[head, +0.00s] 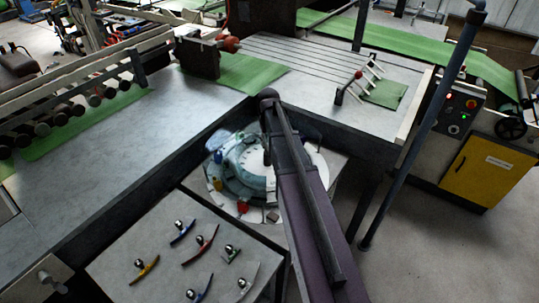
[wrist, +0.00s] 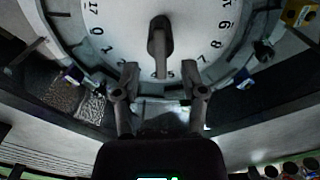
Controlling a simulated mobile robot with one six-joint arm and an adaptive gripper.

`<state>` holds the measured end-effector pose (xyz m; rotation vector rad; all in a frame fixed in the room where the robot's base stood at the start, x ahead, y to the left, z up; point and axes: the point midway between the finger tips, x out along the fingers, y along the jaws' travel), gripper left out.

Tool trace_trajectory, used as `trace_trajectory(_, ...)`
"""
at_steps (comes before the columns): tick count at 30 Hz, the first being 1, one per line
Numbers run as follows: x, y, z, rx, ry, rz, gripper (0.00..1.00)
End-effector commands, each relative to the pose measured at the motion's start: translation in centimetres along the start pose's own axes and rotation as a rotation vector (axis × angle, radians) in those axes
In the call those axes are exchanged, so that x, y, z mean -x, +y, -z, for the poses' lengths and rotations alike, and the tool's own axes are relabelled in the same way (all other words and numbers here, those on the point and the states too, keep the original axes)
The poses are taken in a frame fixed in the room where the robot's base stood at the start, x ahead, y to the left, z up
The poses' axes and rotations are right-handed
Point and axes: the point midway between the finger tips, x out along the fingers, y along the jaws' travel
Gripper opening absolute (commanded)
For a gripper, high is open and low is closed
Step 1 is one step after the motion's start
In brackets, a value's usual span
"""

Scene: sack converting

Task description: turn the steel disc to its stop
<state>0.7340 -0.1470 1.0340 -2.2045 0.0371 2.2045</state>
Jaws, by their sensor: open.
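The steel disc (wrist: 118,22) fills the top of the wrist view, a pale round face with black numbers near its rim. A dark handle (wrist: 159,36) with a rounded head stands at its middle, its bar pointing down the picture. My gripper (wrist: 162,75) is open, with one finger on each side of the bar's lower end. I see no clear contact, and cannot tell the gap in depth.
Small coloured clamps, one blue (wrist: 72,76) and one yellow (wrist: 300,14), sit around the disc's rim. A grey table (head: 115,262) with several handled tools stands at the front. Long machine tables (head: 150,115) border the disc. A yellow cabinet (head: 488,168) stands right, with clear floor before it.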

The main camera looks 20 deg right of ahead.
Motion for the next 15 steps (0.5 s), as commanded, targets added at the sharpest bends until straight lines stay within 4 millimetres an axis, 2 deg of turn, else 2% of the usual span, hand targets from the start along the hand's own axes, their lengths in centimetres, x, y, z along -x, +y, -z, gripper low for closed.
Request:
trace_trajectory(1,-0.8,0.0,0.0,0.000,0.000,0.000,0.54)
trace_trajectory(15,-4.2,0.1,0.0,-0.001,0.000,0.000,0.54)
